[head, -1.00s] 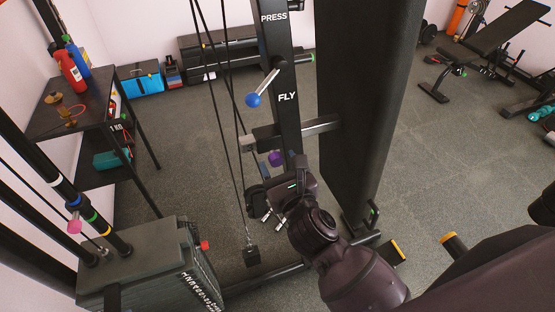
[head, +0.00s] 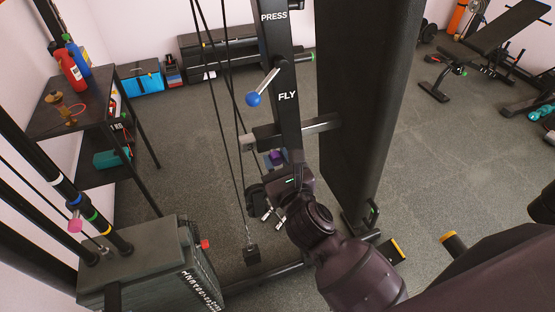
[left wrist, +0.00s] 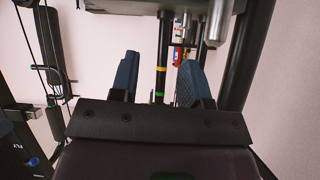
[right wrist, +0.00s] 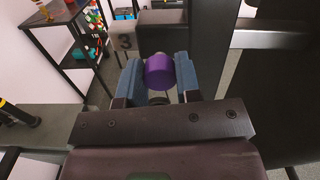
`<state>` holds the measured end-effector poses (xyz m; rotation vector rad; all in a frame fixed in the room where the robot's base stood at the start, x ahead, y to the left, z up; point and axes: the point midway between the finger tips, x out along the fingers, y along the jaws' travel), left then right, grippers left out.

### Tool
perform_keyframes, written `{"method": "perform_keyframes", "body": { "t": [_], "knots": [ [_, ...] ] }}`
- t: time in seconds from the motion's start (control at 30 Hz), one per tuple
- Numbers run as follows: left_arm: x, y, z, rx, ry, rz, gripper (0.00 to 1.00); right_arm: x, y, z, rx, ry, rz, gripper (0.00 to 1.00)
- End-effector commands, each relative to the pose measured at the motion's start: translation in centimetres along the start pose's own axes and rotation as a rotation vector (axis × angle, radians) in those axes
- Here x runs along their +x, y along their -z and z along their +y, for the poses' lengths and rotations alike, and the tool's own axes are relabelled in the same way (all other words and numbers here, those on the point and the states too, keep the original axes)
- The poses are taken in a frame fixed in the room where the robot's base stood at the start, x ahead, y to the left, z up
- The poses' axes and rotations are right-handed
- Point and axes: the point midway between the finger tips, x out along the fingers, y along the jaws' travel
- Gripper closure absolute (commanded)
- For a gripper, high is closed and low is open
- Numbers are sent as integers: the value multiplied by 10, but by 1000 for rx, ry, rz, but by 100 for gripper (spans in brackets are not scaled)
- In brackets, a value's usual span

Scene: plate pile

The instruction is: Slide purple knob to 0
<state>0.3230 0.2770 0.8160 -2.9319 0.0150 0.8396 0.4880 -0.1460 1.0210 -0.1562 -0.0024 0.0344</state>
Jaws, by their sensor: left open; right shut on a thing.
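The purple knob (head: 277,157) sits on the lower part of the black upright marked FLY, partly hidden by my right gripper (head: 281,177). In the right wrist view the purple knob (right wrist: 159,72) lies between the two blue finger pads of my right gripper (right wrist: 157,82), which is shut on it. A block marked 3 (right wrist: 125,43) shows just behind and left of the knob. No 0 mark can be read. My left gripper (left wrist: 156,82) is open and empty in the left wrist view, and I cannot make it out in the head view.
A blue knob on a silver pin (head: 253,99) sticks out higher on the upright. A tall black pad (head: 355,100) stands close on the right. A black shelf (head: 75,110) stands at the left.

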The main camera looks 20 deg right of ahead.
Motion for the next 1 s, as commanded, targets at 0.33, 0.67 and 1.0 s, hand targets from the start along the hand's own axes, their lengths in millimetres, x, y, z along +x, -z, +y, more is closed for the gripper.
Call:
{"method": "perform_keyframes", "body": {
  "t": [0.33, 0.67, 1.0],
  "knots": [
    [-5, 15, -1, 1, 0, 10, 57, 26, -2, 0, 0, -1, -1, 100],
    [-3, 17, -1, 1, -1, 17, 57, 26, -1, 0, 0, 0, -2, 55],
    [-2, 17, 0, 2, -2, 17, 57, 26, 0, 0, 0, 0, 0, 43]
  ]
}}
